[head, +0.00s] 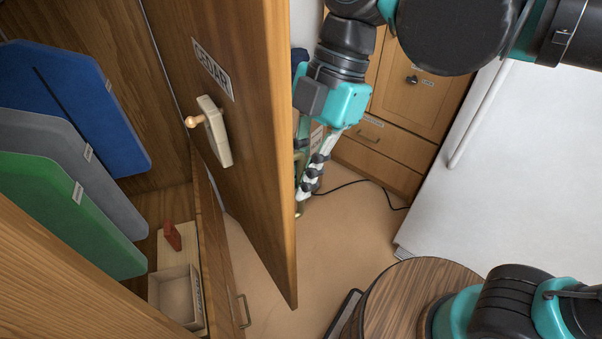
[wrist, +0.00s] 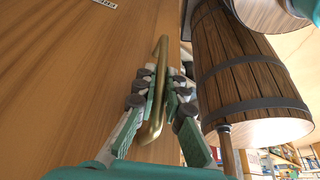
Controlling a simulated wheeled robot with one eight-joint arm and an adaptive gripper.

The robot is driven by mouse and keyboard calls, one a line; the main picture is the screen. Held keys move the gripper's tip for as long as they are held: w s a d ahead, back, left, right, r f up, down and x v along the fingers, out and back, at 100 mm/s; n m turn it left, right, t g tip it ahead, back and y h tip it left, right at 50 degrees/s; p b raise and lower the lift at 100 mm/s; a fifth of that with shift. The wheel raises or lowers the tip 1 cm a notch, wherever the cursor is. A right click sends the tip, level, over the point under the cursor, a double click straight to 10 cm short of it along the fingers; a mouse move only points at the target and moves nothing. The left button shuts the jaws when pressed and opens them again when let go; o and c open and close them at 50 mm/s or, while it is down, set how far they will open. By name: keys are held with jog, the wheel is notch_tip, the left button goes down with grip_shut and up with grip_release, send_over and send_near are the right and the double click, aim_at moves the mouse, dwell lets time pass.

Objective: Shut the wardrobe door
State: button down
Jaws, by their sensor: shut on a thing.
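The wardrobe door (head: 255,130) is a wooden panel that stands wide open in the head view. Its inner face shows a cedar label and a pale block with a peg. My gripper (head: 302,198) is on the door's outer side, partly beside its edge. In the wrist view my gripper (wrist: 163,85) is shut on a brass bar handle (wrist: 158,92) on the door face (wrist: 80,80). The handle lies between the two fingers. In the head view the door hides most of the handle. The open wardrobe (head: 130,55) is at the left.
Blue (head: 75,100), grey (head: 110,200) and green (head: 60,215) garment-like panels hang inside the wardrobe. A pale box (head: 178,297) lies low inside. A round wooden top (head: 400,300) stands at the bottom right; a banded barrel (wrist: 250,85) shows in the wrist view. A cable (head: 350,183) crosses the floor.

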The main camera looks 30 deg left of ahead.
jog(key=s+a, duration=0.4)
jog(key=s, duration=0.5)
jog(key=s+a+m, duration=0.1)
jog(key=s+a, duration=0.4)
jog(key=s, duration=0.4)
jog(key=shift+s+r+m+y, duration=0.15)
jog(key=shift+m+y, duration=0.15)
jog(key=shift+y, duration=0.1)
jog(key=c, duration=1.7)
grip_release()
jog(key=shift+s+a, duration=0.1)
jog(key=shift+s, duration=0.05)
jog(key=shift+o, duration=0.5)
jog(key=v, duration=1.2)
jog(key=shift+s, duration=0.15)
